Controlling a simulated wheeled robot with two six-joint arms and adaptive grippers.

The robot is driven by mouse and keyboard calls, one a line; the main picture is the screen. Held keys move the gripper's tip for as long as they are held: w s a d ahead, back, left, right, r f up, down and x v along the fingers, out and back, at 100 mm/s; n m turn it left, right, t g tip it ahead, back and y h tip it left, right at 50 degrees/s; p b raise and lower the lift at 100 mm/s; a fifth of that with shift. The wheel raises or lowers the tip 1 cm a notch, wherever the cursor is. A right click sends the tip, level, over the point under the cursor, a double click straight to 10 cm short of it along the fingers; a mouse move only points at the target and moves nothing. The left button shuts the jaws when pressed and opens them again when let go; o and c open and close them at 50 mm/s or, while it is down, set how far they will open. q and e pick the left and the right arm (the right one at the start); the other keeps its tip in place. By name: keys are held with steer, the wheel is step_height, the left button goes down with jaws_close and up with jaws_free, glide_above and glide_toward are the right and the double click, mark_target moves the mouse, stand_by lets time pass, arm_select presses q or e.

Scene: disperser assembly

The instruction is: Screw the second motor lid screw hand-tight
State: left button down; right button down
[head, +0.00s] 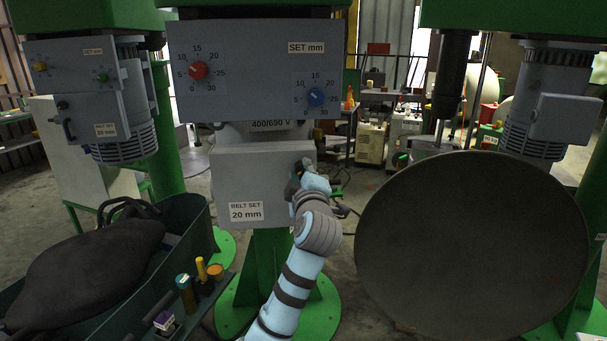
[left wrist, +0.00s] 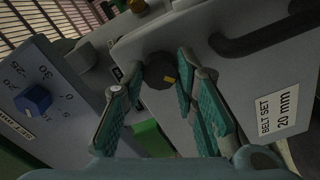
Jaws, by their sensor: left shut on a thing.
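The motor lid (head: 250,185) is a flat grey cover marked "BELT SET 20 mm", closed upright under the dial panel. My right gripper is not in view.
The dial panel (head: 250,70) with red and blue knobs overhangs the lid. A large dark disc (head: 470,245) fills the right. At lower left stand a bin (head: 190,225) with a black sack (head: 85,270) and small tools, including a yellow-handled one (head: 201,269).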

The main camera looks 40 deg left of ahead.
arm_select(q)
steer(key=shift+m, duration=1.1)
steer(key=c, duration=1.3)
jaws_free()
steer(key=v, duration=1.2)
steer(key=shift+a, duration=0.1)
